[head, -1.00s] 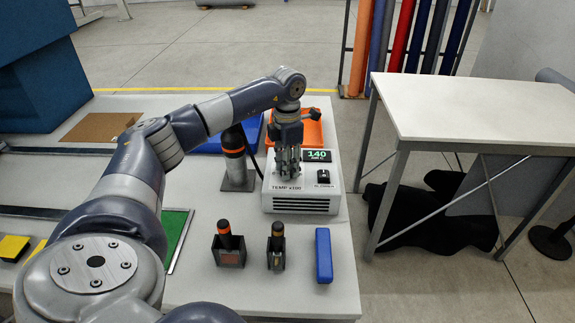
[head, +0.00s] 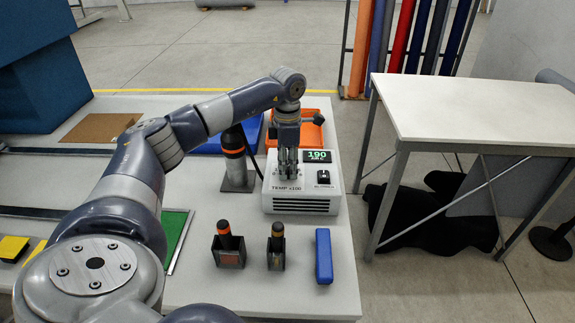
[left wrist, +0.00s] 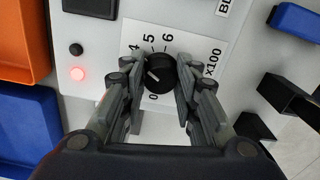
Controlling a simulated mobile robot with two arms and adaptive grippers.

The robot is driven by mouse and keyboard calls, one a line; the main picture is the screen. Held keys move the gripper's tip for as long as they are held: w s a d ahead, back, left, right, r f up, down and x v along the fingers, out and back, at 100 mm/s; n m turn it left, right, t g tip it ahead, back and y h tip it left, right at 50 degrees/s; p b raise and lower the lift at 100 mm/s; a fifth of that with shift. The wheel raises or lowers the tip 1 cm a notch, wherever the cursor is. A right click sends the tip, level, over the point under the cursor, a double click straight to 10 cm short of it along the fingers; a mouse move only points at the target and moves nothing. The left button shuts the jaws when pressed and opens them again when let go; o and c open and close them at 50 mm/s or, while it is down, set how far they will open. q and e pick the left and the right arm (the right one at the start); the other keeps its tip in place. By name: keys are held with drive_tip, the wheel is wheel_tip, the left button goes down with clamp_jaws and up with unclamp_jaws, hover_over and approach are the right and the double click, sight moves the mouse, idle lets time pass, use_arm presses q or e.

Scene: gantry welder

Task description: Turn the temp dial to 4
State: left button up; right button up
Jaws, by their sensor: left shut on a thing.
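The white welder control box (head: 325,186) stands on the bench with the label "TEMP x100" on its top. My left gripper (head: 287,170) reaches down onto it and hides the temp dial in the head view. In the left wrist view, the black temp dial (left wrist: 160,74) sits between the fingertips of my left gripper (left wrist: 157,80), which is shut on it from both sides. The dial's white mark points left, below the 4. The numbers 0, 4, 5 and 6 show; the left finger hides those between. The display (head: 318,156) seems to read 190. My right gripper is out of view.
A black blower knob (head: 323,176) is close to the right of the gripper. An orange tray (head: 308,135) lies behind the box. A heat tool in a stand (head: 236,170) is close left. Two tool holders and a blue block (head: 323,256) stand in front.

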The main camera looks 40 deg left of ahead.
use_arm(q)
drive_tip(key=o, duration=1.1)
drive_tip(key=shift+r, duration=0.1)
drive_tip(key=shift+c, duration=0.2)
wheel_tip(320, 180, up, 12)
